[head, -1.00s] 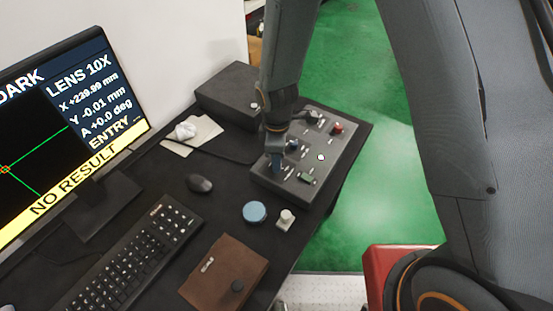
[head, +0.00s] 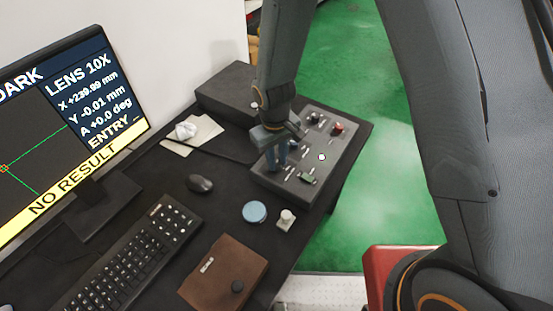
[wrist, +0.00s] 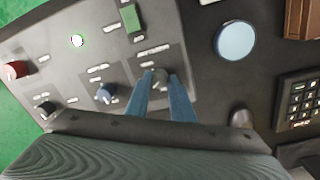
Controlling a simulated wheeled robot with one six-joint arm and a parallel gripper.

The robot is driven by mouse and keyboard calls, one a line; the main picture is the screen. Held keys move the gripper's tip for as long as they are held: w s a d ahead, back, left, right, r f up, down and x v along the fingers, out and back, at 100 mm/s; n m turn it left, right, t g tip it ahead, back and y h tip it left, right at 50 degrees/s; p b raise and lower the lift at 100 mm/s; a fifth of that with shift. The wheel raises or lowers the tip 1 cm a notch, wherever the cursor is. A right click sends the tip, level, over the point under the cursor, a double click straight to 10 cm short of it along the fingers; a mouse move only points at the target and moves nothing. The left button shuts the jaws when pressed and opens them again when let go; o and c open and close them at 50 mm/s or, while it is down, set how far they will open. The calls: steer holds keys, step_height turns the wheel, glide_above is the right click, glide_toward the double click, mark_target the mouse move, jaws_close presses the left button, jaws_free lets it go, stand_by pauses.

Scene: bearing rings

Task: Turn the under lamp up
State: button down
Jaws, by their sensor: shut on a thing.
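The control box (head: 326,172) lies at the right end of the dark desk, with several knobs and buttons on top. In the wrist view, my gripper (wrist: 161,76) has its two blue fingers closed around a small dark knob (wrist: 160,79) on the box. The knob's label is too blurred to read surely. My gripper also shows in the head view (head: 277,158) over the box's near left part, where it hides the knob. The monitor (head: 70,75) at the left reads DARK, LENS 10X and NO RESULT, with a dark grey image area and green cross lines.
A mouse (head: 200,183), blue disc (head: 254,212) and keyboard (head: 130,250) lie on the desk.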

steer(key=m, duration=0.4)
steer(key=shift+w+m, duration=0.2)
steer(key=shift+m, duration=2.5)
steer(key=c, duration=1.5)
jaws_free()
steer(key=shift+c, duration=0.2)
steer(key=shift+a+r+b, duration=0.15)
steer(key=shift+r+b, duration=0.85)
steer(key=shift+r, duration=2.95)
